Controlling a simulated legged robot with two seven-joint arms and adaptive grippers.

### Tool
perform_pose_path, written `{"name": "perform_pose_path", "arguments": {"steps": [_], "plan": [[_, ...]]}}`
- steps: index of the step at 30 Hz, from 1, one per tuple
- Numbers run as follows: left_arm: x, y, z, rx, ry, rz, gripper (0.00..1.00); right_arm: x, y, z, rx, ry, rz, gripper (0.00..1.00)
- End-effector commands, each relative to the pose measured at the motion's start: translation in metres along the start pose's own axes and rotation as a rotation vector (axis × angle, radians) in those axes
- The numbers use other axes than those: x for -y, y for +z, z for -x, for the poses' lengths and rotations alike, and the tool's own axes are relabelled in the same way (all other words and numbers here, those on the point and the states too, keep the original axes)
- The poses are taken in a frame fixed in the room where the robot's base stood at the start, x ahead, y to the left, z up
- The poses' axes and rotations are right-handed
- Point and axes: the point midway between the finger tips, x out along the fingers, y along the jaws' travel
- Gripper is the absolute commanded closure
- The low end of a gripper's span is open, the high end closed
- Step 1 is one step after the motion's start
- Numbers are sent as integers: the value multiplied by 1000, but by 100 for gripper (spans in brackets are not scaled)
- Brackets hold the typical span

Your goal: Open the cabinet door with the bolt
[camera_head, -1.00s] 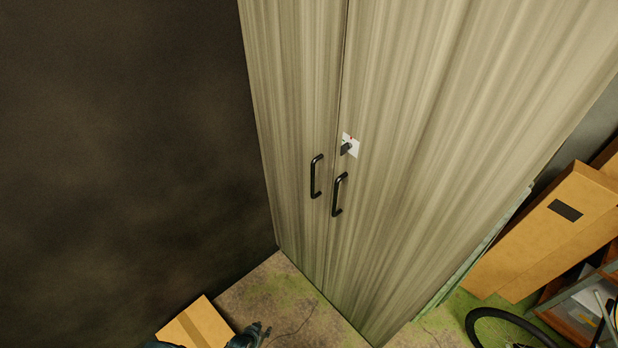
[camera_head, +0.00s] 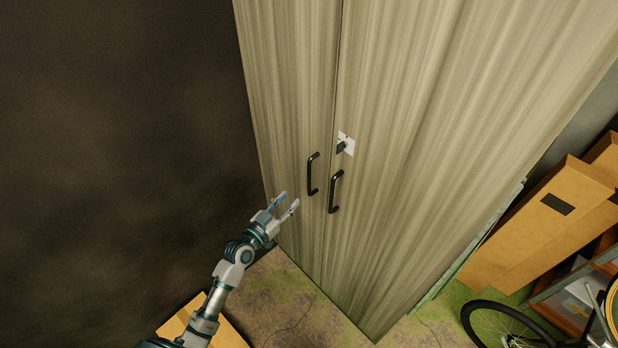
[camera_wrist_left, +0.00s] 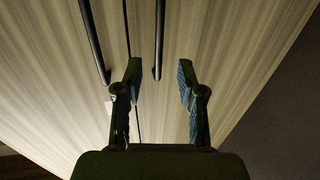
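The tall cabinet (camera_head: 420,120) has two light striped doors, both closed, meeting at a thin dark seam. The bolt (camera_head: 345,143), a dark piece on a white plate, sits beside the seam above the handles. The left door's black handle (camera_head: 311,174) and the right door's black handle (camera_head: 335,191) are vertical bars. My left gripper (camera_head: 289,199) is open and empty, below and left of the left handle. In the left wrist view the left gripper (camera_wrist_left: 159,65) has its fingers apart, with the left door's handle (camera_wrist_left: 159,35) between and beyond them. My right gripper is out of view.
A dark wall (camera_head: 120,120) stands left of the cabinet. A cardboard box (camera_head: 230,338) lies on the floor beneath my left arm. Cardboard boxes (camera_head: 540,225), a shelf and a bicycle wheel (camera_head: 500,328) are at the right. The floor before the cabinet is clear.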

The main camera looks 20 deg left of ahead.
Motion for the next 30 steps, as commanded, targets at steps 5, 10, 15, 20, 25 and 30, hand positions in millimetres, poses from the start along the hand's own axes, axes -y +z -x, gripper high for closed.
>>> {"name": "perform_pose_path", "arguments": {"steps": [5, 10, 15, 20, 25, 30], "plan": [[0, -2, -45, -2, -1, 4, 61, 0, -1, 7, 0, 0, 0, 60], [0, -1, -81, 0, -1, 2, 61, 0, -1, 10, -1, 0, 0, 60], [0, 0, -105, 1, -1, 1, 61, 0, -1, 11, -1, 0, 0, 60], [0, 0, -114, 1, -1, 1, 61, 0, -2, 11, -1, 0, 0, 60], [0, 0, -115, 1, -1, 1, 61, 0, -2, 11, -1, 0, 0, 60], [0, 0, -115, 1, -1, 1, 78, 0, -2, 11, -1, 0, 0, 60]]}}
